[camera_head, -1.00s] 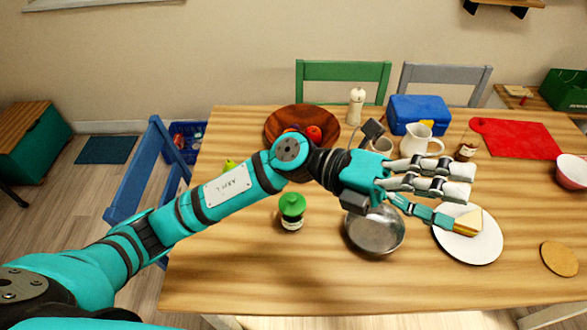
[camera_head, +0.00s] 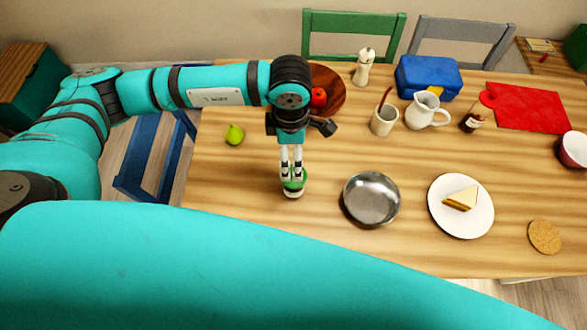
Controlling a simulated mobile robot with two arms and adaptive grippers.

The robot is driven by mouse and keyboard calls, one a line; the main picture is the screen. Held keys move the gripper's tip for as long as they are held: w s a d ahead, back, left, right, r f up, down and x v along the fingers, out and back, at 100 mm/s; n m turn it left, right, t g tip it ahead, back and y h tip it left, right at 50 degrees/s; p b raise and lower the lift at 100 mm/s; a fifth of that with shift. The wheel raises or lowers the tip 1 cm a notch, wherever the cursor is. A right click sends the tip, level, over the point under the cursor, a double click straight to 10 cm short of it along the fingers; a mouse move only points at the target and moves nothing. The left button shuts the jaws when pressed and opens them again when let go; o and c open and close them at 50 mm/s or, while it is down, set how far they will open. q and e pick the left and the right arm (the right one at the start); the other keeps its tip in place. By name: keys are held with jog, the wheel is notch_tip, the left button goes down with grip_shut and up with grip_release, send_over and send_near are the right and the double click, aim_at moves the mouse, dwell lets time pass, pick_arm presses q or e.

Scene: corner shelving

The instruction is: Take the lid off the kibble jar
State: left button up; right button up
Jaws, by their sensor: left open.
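The kibble jar (camera_head: 293,194) stands upright on the wooden table, left of the metal bowl. Its green lid (camera_head: 296,184) is on top, partly hidden by my fingers. My left gripper (camera_head: 291,174) points down over the jar with its pale fingers at the lid. It is open; I cannot tell whether the fingers touch the lid. My right gripper is not in view.
A wooden bowl (camera_head: 335,95) is behind my gripper. The table's front is clear.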

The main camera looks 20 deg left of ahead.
aim_at(292, 170)
pick_arm(q)
notch_tip(292, 170, down, 4)
jog(key=shift+r+p, duration=0.25)
jog(key=shift+p, duration=0.15)
jog(key=shift+s+d+f+p, duration=0.1)
jog(key=shift+d+f+p, duration=0.05)
jog(key=shift+f+p, duration=0.3)
jog(key=f+p, duration=0.1)
jog(key=f, duration=0.2)
jog(key=shift+s+d+f+p, duration=0.1)
jog(key=shift+d+f+p, duration=0.1)
jog(key=shift+f+p, duration=0.15)
jog(key=shift+f, duration=0.45)
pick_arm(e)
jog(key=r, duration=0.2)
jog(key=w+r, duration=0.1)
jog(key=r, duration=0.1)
pick_arm(q)
jog(key=c, duration=1)
jog(key=shift+r, duration=0.1)
